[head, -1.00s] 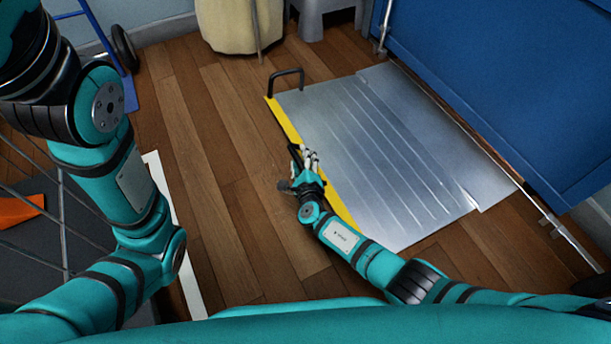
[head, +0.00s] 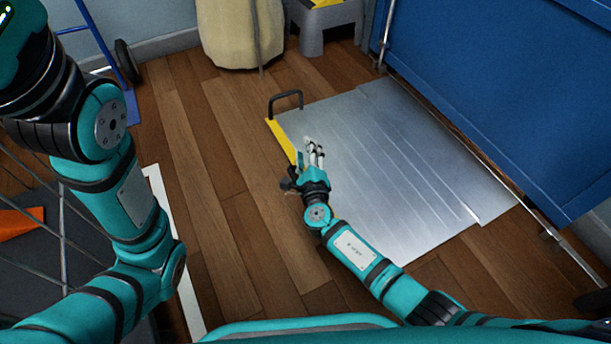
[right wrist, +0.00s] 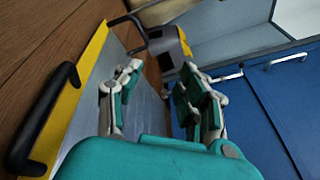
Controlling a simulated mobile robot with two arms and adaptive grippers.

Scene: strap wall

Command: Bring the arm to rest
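My right arm (head: 352,248) reaches in from the lower right over a metal ramp plate (head: 400,170). My right gripper (head: 314,152) is above the plate's left part, near its yellow edge (head: 280,138). In the right wrist view, the fingers (right wrist: 165,88) stand apart with nothing between them. A gap to the plate cannot be judged exactly. My left arm (head: 135,195) is bent upward at the left of the head view; its gripper is out of the frame.
A black handle (head: 285,101) stands at the plate's far left corner; another handle (right wrist: 42,120) shows in the wrist view. A blue panel (head: 500,90) borders the plate at right. A grey stool (head: 325,28) and beige bin (head: 228,35) stand behind. Wooden floor (head: 215,170) left of the plate is clear.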

